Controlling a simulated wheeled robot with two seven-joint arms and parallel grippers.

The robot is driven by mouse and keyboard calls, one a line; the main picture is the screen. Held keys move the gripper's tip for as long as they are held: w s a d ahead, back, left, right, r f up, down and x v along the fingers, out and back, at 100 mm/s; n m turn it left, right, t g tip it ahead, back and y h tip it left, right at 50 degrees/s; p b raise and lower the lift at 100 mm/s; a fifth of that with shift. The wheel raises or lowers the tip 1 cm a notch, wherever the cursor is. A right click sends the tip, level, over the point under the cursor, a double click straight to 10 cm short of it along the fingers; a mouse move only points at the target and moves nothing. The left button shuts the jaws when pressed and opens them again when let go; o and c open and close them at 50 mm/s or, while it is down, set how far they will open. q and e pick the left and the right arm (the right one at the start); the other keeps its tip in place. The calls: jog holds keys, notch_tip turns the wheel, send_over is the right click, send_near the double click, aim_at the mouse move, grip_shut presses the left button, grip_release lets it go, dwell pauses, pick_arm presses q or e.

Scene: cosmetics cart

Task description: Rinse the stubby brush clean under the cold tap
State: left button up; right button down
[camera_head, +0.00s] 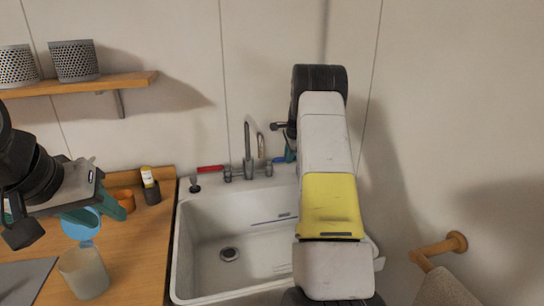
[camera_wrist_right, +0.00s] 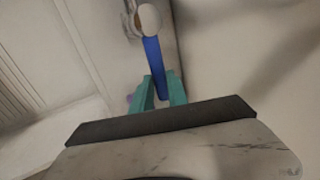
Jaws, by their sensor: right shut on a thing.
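The blue tap lever (camera_wrist_right: 152,62) shows in the right wrist view, between the teal fingers of my right gripper (camera_wrist_right: 160,92), which is shut on it. In the head view my right gripper (camera_head: 288,155) is at the right side of the tap (camera_head: 248,150), mostly hidden behind my arm. The red lever (camera_head: 210,168) is on the tap's left side. My left gripper (camera_head: 100,208) is over the left counter; its grip is unclear. I cannot make out the stubby brush for certain. A thin dark-blue strip (camera_head: 272,220) shows in the white sink (camera_head: 205,255).
On the wooden counter (camera_head: 140,250) stand a cloudy beaker (camera_head: 83,273), an orange cup (camera_head: 125,198) and a dark cup holding a yellow-and-white tube (camera_head: 149,180). A shelf (camera_head: 130,80) with perforated pots is at upper left. A wooden wall peg (camera_head: 440,248) is at right.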

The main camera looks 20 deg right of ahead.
dwell(0.3)
jog(key=shift+s+a+m+h, duration=0.25)
jog(key=shift+s+m+h, duration=0.15)
jog(key=shift+s+m, duration=0.35)
jog(key=shift+s+a+m+h, duration=0.25)
jog(key=shift+s+m+h, duration=0.15)
jog(key=shift+m, duration=0.55)
jog(key=shift+s+a+m+g+h, duration=0.3)
jog(key=shift+s+m, duration=0.1)
jog(key=shift+m, duration=0.35)
jog(key=shift+s+a+m+g+h, duration=0.2)
jog(key=shift+s+m+h, duration=0.15)
jog(key=shift+m, duration=0.4)
jog(key=c, duration=1.3)
grip_release()
jog(key=shift+s, duration=0.1)
